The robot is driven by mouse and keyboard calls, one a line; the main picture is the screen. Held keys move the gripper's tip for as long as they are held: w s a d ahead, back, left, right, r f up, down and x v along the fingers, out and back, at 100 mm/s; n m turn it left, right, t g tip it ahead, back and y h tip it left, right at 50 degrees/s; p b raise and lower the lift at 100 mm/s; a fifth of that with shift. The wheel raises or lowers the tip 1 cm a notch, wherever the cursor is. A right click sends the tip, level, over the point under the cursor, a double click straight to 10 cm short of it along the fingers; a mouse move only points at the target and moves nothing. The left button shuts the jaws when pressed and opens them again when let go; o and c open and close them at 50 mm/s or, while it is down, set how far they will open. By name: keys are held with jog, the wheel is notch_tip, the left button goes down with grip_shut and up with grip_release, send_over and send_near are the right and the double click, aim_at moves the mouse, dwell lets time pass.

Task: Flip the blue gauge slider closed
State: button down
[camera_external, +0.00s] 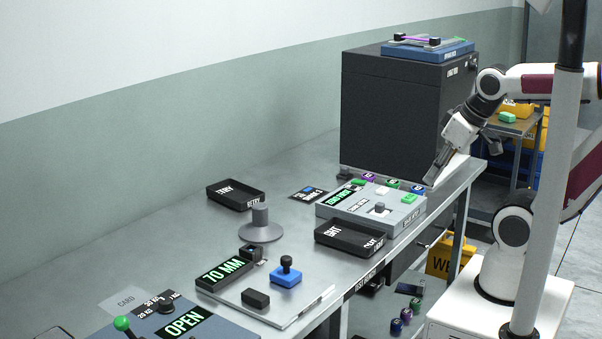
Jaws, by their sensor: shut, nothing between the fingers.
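The blue gauge slider (287,277) is a blue block with a black knob on top. It sits upright on a pale metal gauge plate (310,296), right of a black display (225,274) that reads "70 MM" in green. A gap shows between the slider and the dark block (253,253) by the display. My gripper (431,182) is shut and empty. It points down near the bench's far right end, well away from the slider, close to the grey console.
The grey console (400,215) with a green display and a black tray (350,239) stand between my gripper and the slider. A grey round pedestal (261,228) stands behind the gauge. A blue panel reading "OPEN" (185,322) is at front left. A large black cabinet (390,115) stands behind my gripper.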

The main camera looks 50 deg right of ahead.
jog(key=w+a+f+m+g+y, duration=0.2)
jog(key=w+a+m, duration=0.4)
jog(key=w+m, duration=0.4)
jog(key=w+a+f+m+g+y, duration=0.2)
jog(key=w+a+f+m, duration=0.3)
jog(key=w+m, duration=0.5)
jog(key=shift+w+a+m, duration=0.3)
jog(key=shift+a+m, duration=0.2)
jog(key=shift+a, duration=0.55)
jog(key=shift+f, duration=0.1)
jog(key=shift+f, duration=0.2)
dwell(0.5)
